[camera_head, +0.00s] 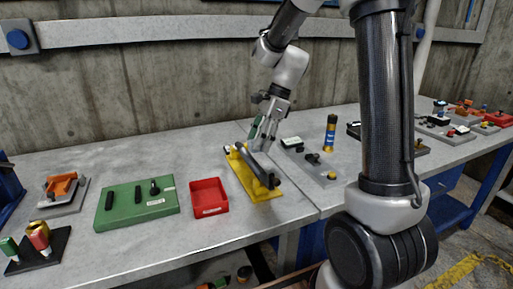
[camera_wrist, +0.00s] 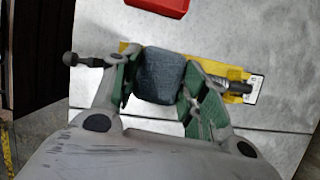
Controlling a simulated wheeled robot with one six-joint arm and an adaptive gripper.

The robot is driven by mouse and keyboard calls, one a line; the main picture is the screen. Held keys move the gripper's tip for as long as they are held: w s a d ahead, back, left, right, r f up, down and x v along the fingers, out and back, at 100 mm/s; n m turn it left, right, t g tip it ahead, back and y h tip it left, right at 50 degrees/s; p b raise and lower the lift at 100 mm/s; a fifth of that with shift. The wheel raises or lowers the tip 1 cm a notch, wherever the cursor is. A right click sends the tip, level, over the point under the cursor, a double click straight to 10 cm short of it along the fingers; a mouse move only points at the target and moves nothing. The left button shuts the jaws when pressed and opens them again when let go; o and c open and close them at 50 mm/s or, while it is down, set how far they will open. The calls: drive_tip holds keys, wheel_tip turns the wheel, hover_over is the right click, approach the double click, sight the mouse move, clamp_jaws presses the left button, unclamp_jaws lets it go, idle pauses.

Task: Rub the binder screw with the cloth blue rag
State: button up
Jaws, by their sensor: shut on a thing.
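The blue rag (camera_wrist: 160,75) is a dark grey-blue folded cloth between the green-padded fingers of my gripper (camera_wrist: 158,90) in the wrist view. My gripper (camera_head: 263,136) is shut on it, over the far end of the yellow binder fixture (camera_head: 240,174). The yellow fixture (camera_wrist: 128,47) shows behind the rag and fingers in the wrist view. The binder screw (camera_wrist: 236,86) appears as a dark threaded rod on the fixture, right of the fingers, partly hidden by them. I cannot tell whether the rag touches it. The rag is not clear in the head view.
A red tray (camera_head: 209,197) and a green board (camera_head: 118,206) with black pieces lie left of the fixture. A grey plate (camera_head: 314,166) and a blue-yellow cylinder (camera_head: 330,133) stand to its right. A black-knobbed rod (camera_wrist: 72,59) shows left of the fingers. Bare tabletop lies behind the tray.

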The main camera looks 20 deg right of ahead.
drive_tip(key=shift+r, duration=1.05)
